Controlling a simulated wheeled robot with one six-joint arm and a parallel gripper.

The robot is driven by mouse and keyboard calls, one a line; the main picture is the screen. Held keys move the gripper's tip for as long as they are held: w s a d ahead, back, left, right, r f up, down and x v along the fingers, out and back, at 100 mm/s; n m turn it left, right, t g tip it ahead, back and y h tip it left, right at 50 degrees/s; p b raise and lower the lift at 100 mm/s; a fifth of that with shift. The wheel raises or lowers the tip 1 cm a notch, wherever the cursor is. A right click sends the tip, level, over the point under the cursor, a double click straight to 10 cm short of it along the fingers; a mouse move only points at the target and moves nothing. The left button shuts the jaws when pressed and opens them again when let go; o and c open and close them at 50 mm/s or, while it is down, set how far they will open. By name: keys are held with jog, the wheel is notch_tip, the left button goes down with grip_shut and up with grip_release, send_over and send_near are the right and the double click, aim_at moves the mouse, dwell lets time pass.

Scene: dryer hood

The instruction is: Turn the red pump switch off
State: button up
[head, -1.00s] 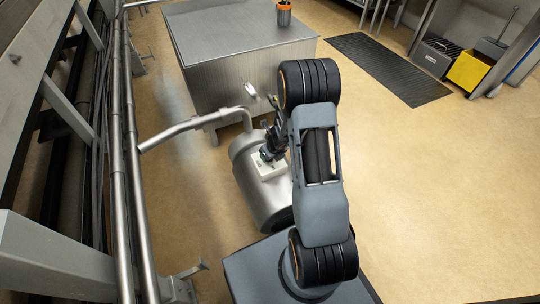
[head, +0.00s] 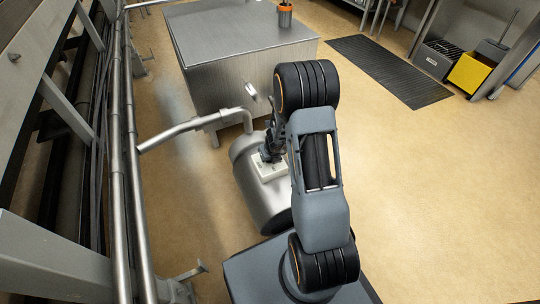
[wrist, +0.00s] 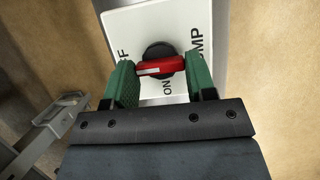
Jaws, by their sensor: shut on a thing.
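The red pump switch (wrist: 160,66) shows in the wrist view. It is a red bar on a dark round base, lying nearly level across the picture, with a pale mark on its left part. Its white label plate (wrist: 152,22) reads "ON" below right of the knob, with a cut-off "F" at left and "MP" at right. My gripper (wrist: 161,70) has its green fingers at both ends of the bar, shut on it. In the head view my gripper (head: 270,150) is at the white switch box (head: 271,170); the switch itself is hidden there.
The box sits on a grey metal cylinder (head: 262,203), joined to a bent pipe (head: 185,127). A steel cabinet (head: 235,70) with an orange-rimmed cup (head: 285,14) stands behind. Pipes and rails run along the left. A dark mat (head: 390,70) lies on open floor to the right.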

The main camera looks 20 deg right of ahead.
jog(key=o, duration=0.9)
jog(key=shift+o, duration=0.2)
jog(key=p+v, duration=0.8)
jog(key=v, duration=0.5)
jog(key=shift+s+r+p, duration=0.2)
jog(key=shift+r+p, duration=0.1)
jog(key=shift+p, duration=0.05)
jog(key=shift+a+r, duration=0.1)
jog(key=shift+a, duration=0.05)
